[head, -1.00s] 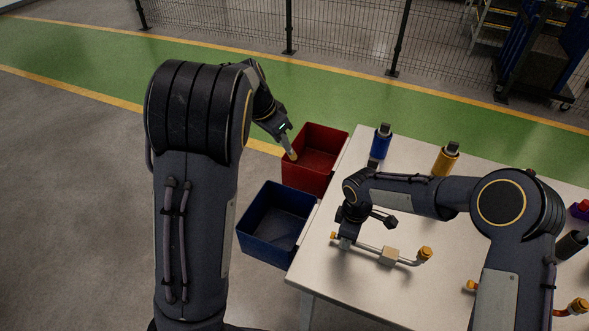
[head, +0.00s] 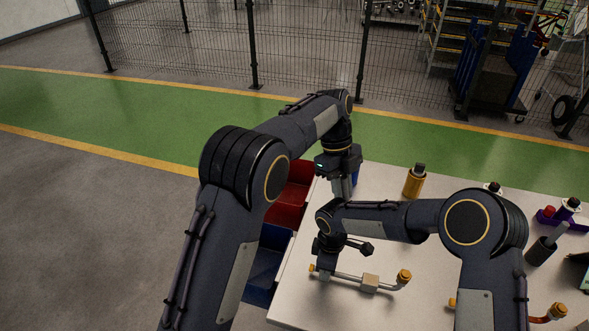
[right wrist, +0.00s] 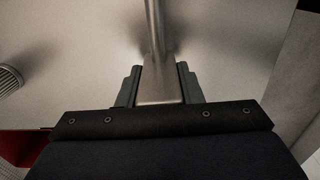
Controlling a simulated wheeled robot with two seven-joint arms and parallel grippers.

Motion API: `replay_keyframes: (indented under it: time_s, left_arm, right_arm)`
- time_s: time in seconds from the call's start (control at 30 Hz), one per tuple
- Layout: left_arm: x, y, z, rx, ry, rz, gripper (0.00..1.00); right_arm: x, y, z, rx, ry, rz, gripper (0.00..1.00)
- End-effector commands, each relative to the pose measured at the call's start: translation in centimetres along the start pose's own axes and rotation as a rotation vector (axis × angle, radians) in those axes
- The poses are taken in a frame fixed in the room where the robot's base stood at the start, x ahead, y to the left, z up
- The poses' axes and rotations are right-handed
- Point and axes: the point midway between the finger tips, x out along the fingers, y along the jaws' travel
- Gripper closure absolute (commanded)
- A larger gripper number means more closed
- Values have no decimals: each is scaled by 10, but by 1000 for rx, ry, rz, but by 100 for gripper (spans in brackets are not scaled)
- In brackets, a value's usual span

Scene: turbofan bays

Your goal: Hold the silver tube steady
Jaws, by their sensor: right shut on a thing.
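The silver tube (head: 347,276) lies low over the table near its front left, with orange caps at its ends and a beige block (head: 370,282) around its middle. My right gripper (head: 325,274) is shut on the tube near its left end. In the right wrist view the tube (right wrist: 155,35) runs up from between the two fingers of that gripper (right wrist: 159,88). My left gripper (head: 343,185) points down at the table's far left edge, in front of a mostly hidden blue bottle (head: 355,177). Its finger gap is not clear.
The white table (head: 300,300) holds a yellow bottle (head: 413,184), a dark cup (head: 541,251) and another orange-capped tube (head: 540,319). A red bin (head: 289,208) and a blue bin (head: 264,268) stand left of the table, partly behind my left arm.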

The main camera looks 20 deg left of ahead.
Motion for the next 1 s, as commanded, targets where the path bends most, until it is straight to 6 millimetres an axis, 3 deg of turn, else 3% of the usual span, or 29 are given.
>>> replay_keyframes:
  time_s: [0.03,0.1,0.2,0.33,0.53,0.93,1.0]
  left_arm:
    - [12,-9,-21,133,-7,46,100]
    - [26,-17,-45,315,-19,104,100]
    - [46,-23,-72,536,-34,175,100]
    - [63,-27,-92,732,-47,234,100]
    - [76,-27,-100,832,-55,265,100]
    - [120,-9,-79,829,-54,264,100]
    - [122,-18,-90,833,-57,262,100]
  right_arm:
    - [-1,0,0,0,0,1,100]
    - [-1,0,0,0,0,1,100]
    - [-1,0,0,0,0,1,100]
    - [-1,0,0,0,0,1,100]
    - [-1,0,0,0,0,1,100]
    - [-1,0,0,0,0,1,100]
    - [-1,0,0,0,0,1,100]
